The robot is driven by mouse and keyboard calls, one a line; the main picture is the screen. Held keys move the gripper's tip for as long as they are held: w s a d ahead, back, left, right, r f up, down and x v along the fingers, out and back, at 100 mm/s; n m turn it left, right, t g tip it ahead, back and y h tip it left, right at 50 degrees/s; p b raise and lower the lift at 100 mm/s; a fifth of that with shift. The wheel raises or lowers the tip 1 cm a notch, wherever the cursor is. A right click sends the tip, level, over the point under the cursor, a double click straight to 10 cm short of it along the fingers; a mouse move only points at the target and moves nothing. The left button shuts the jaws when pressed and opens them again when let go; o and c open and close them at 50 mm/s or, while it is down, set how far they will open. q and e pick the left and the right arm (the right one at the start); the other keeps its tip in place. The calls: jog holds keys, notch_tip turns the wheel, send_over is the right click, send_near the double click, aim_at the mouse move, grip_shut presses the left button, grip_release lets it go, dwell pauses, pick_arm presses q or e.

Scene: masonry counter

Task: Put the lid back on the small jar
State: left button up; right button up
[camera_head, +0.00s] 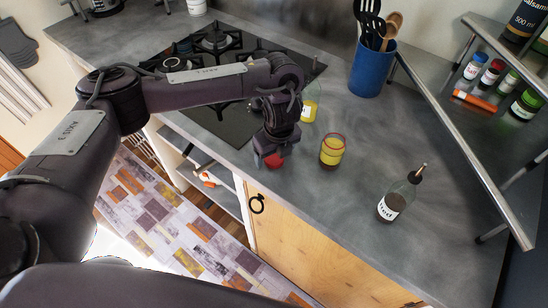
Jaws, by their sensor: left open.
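A small glass jar (332,151) with yellow contents and a reddish rim stands upright on the grey counter, right of my left gripper. My left gripper (272,150) points down over the counter's front edge. A small red piece (273,161), which looks like the lid, shows at its fingertips; the fingers partly hide it, and I cannot tell whether they touch it. The gripper is open. A second glass with yellow contents (310,107) stands behind, partly hidden by my left arm. My right gripper is out of view.
A black gas hob (225,105) lies behind my left arm. A blue utensil pot (372,70) stands at the back. A labelled bottle with a pourer (397,198) stands front right. A metal shelf rack (455,130) with spice jars is at right. Counter between jar and bottle is clear.

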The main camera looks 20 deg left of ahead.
aim_at(275, 158)
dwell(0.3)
pick_arm(q)
jog(key=c, duration=1)
jog(key=shift+r, duration=0.1)
jog(key=shift+r, duration=0.6)
notch_tip(275, 158, up, 19)
jog(key=shift+f+p, duration=0.2)
jog(key=shift+p, duration=0.6)
